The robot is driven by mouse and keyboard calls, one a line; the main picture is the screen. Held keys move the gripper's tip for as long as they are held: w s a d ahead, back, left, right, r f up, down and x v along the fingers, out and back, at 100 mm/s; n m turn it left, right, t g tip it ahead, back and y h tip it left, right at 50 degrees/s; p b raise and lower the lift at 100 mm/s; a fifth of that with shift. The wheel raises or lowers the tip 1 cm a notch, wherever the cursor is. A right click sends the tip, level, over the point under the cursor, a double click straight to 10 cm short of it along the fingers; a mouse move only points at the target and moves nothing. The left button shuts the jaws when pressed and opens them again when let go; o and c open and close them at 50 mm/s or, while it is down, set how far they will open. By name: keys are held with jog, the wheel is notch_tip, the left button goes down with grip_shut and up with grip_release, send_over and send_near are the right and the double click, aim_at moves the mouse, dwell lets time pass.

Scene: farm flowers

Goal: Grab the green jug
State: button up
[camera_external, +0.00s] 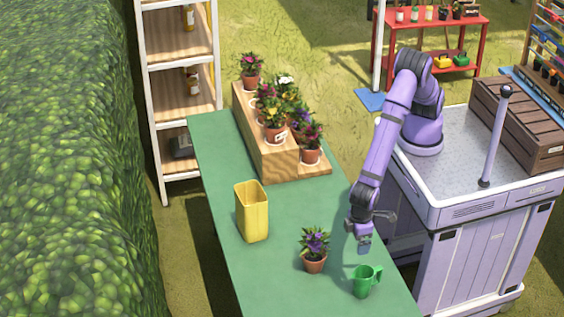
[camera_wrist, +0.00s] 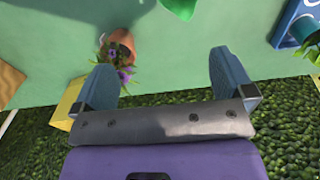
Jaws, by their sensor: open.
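The green jug (camera_external: 364,282) stands upright near the front right end of the green table (camera_external: 225,190), its handle towards the right. In the wrist view, a part of the green jug (camera_wrist: 181,7) shows at the top edge, beyond the fingertips; the rest of it is cut off. My gripper (camera_external: 364,246) is above the table, just behind and above the jug in the external view. In the wrist view, the two blue-grey fingers of my gripper (camera_wrist: 162,60) are wide apart, with only green tabletop between them.
A potted purple flower (camera_external: 315,249) stands left of the jug, and lies near the left finger in the wrist view (camera_wrist: 121,48). A yellow container (camera_external: 252,211) stands farther left. A wooden stand (camera_external: 265,145) holds several potted flowers. A blue object (camera_wrist: 290,24) shows top right in the wrist view.

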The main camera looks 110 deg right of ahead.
jog(key=s+a+f, duration=0.2)
jog(key=a+f, duration=0.2)
jog(key=f, duration=0.2)
send_near(365, 276)
jog(key=shift+w+a+f, duration=1)
jog(key=shift+w+a, duration=0.1)
jog(key=shift+w, duration=0.1)
jog(key=shift+s+f, duration=0.2)
jog(key=shift+f, duration=1.05)
jog(key=shift+s+f, duration=0.2)
jog(key=shift+f, duration=1.1)
jog(key=c, duration=1)
jog(key=shift+r, duration=0.1)
